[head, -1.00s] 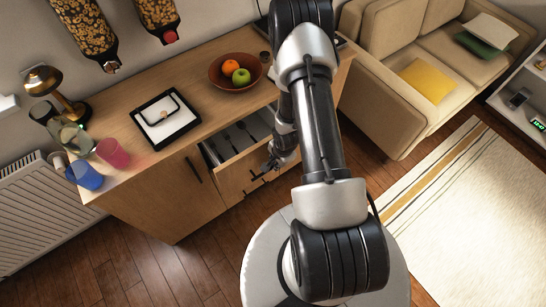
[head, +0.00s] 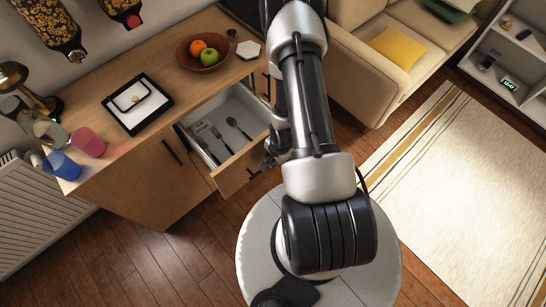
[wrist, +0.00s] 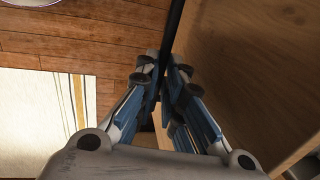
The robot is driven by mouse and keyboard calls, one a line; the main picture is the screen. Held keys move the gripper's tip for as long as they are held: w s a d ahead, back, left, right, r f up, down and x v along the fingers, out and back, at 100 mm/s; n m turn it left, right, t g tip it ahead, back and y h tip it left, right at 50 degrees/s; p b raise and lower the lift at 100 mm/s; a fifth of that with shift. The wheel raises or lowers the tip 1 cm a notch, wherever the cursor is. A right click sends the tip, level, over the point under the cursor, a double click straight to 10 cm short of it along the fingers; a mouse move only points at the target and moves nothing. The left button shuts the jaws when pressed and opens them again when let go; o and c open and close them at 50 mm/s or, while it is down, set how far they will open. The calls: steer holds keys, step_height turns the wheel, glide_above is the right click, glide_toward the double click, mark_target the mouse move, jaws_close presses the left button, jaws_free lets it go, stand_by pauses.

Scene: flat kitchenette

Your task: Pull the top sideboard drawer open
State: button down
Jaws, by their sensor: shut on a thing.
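The wooden sideboard (head: 150,185) stands at the left in the head view. Its top drawer (head: 242,172) is pulled out well, and cutlery shows inside on a pale tray. My gripper (head: 268,160) is at the drawer's front, partly hidden by my own arm. In the wrist view my gripper's fingers (wrist: 165,70) are closed around a dark bar handle (wrist: 172,40) on the wooden drawer front. The far right part of the drawer is hidden behind my arm.
On the sideboard top are a fruit bowl (head: 203,54), a black-framed tablet or tray (head: 137,103), cups (head: 62,165) and a lamp (head: 28,88). A beige sofa (head: 365,75) stands at the right. The wooden floor before the sideboard is clear.

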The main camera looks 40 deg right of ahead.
steer(key=c, duration=1.7)
jaws_free()
steer(key=r, duration=0.4)
steer(key=s+r, duration=0.1)
steer(key=r, duration=0.2)
steer(key=s+r, duration=0.1)
steer(key=r, duration=0.3)
steer(key=shift+s+r, duration=0.2)
steer(key=shift+r, duration=0.15)
steer(key=shift+r, duration=0.1)
